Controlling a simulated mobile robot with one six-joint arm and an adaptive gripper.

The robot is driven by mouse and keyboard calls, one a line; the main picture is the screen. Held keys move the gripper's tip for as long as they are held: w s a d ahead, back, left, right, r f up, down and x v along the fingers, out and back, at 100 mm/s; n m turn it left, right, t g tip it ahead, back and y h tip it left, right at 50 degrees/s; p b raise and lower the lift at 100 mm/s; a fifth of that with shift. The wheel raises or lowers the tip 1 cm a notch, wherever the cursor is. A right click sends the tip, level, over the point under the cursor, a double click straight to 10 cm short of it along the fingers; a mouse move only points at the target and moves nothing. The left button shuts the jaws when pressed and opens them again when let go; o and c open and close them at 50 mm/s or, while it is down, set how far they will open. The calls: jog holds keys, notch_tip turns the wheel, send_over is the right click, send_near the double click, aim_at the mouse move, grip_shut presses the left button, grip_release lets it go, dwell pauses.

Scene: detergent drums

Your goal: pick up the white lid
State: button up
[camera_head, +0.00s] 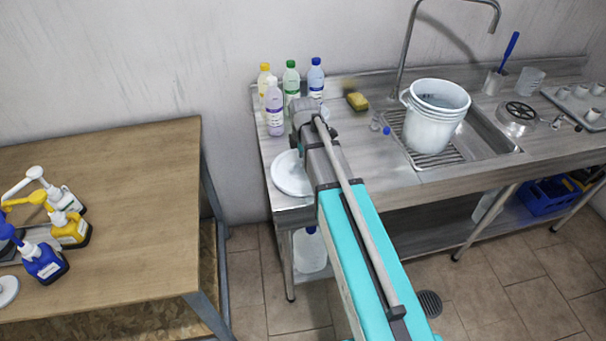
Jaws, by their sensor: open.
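A white lid (289,175), round and flat, lies near the left front corner of the steel sink counter (380,184). My arm covers its right side. My arm reaches from the bottom of the view over the counter, and its grey far end is above the counter near the bottles. My gripper itself is hidden behind the arm, so its distance from the lid cannot be told.
Several bottles, including a lilac one (274,108), stand behind the lid. A sponge (357,101) and white buckets (433,125) are to the right. A wooden table (130,200) at left holds pump bottles and another white disc (8,290).

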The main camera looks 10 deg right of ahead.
jog(key=shift+f+b, duration=0.45)
jog(key=shift+f, duration=0.3)
grip_shut()
